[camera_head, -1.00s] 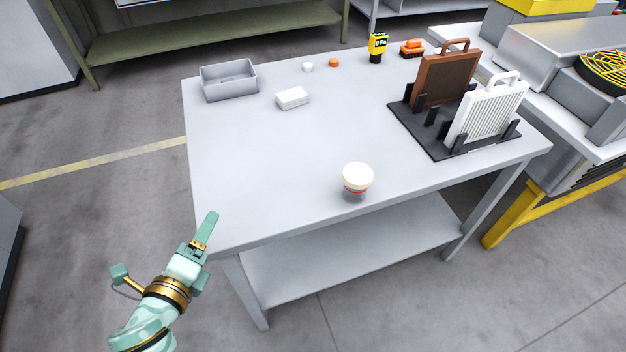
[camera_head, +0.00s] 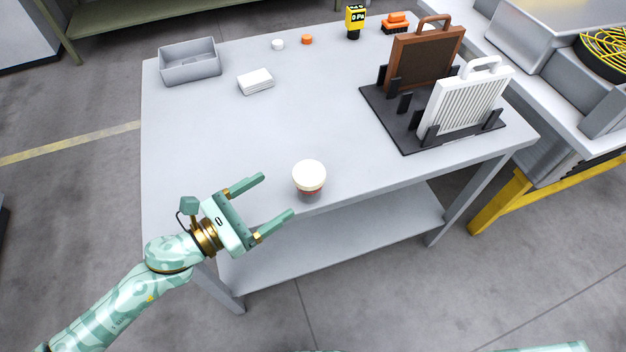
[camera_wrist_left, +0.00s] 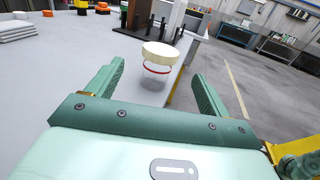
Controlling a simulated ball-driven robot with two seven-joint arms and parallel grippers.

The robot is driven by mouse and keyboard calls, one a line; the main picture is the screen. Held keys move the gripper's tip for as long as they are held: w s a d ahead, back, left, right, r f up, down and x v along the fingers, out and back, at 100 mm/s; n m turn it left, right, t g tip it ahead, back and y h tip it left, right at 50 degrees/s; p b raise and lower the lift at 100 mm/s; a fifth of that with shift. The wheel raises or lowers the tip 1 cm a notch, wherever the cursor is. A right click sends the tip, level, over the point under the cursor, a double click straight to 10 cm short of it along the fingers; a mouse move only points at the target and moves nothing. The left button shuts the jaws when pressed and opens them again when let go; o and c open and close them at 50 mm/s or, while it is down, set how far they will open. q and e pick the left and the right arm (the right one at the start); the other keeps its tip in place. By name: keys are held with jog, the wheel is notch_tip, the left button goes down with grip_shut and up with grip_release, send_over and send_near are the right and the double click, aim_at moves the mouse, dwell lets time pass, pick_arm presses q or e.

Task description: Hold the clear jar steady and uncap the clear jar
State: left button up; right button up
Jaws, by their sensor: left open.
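The clear jar (camera_head: 310,190) stands upright near the front edge of the grey table, with a cream lid (camera_head: 309,172) on top and a red band below the lid. In the left wrist view the clear jar (camera_wrist_left: 155,78) and its cream lid (camera_wrist_left: 160,53) show ahead, between my finger directions. My left gripper (camera_head: 278,197) is open and empty, just left of the jar, its fingers pointing toward it but apart from it. My right gripper is not in view; only a bit of pale green shows at the bottom edge.
The table (camera_head: 230,140) is clear around the jar. A grey bin (camera_head: 190,65), a white stack (camera_head: 255,82), small white and orange caps and a yellow device (camera_head: 355,20) stand at the back. A black rack (camera_head: 400,130) with brown and white panels stands at right.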

aim_at(318, 169)
pick_arm(q)
jog(key=x, duration=0.6)
jog(key=shift+w+d, duration=0.2)
jog(key=x, duration=0.5)
jog(key=shift+d+f, duration=0.25)
jog(key=shift+f, duration=0.1)
jog(key=c, duration=1.1)
jog(key=shift+r, duration=0.15)
